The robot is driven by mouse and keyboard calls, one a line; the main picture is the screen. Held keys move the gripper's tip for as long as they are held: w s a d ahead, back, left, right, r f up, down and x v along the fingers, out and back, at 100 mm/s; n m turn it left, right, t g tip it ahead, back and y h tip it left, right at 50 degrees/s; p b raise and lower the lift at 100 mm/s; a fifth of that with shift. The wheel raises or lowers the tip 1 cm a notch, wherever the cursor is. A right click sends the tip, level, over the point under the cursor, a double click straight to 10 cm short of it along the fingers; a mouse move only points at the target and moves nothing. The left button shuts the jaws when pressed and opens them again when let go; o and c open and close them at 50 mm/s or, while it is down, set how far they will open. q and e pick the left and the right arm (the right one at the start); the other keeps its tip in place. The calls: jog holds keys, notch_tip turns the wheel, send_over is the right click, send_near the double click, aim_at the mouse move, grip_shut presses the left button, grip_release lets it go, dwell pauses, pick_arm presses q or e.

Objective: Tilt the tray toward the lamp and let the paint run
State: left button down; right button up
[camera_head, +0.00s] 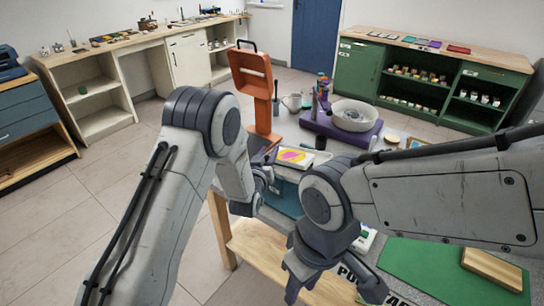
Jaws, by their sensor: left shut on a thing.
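A small white tray (311,161) with pink and yellow paint lies in the middle of the head view, above the worktable. My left gripper (269,172) is at its left end, shut, apparently on the tray's edge; my wrist partly hides the contact. The tray's tilt is hard to tell. An orange upright with a flat head and black handle, seemingly the lamp (252,75), stands just behind and left of the tray. My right gripper (334,291) is open and empty, low in front, its fingers spread.
A grey bowl (355,108) sits on a purple base (345,131) behind the tray. A green mat (428,266) with a wooden block (492,268) lies at right. My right forearm covers much of the table's right side.

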pick_arm(q)
jog(key=c, duration=0.5)
grip_release()
jog(key=shift+c, duration=0.2)
jog(key=shift+s+a, duration=0.2)
jog(key=shift+s, duration=0.35)
jog(key=f+b+v, duration=0.1)
jog(key=b+v, duration=0.1)
jog(key=v, duration=0.7)
jog(key=shift+s+r+b, duration=0.15)
jog(key=shift+r+b, duration=0.25)
jog(key=shift+r, duration=0.15)
jog(key=shift+d, duration=0.1)
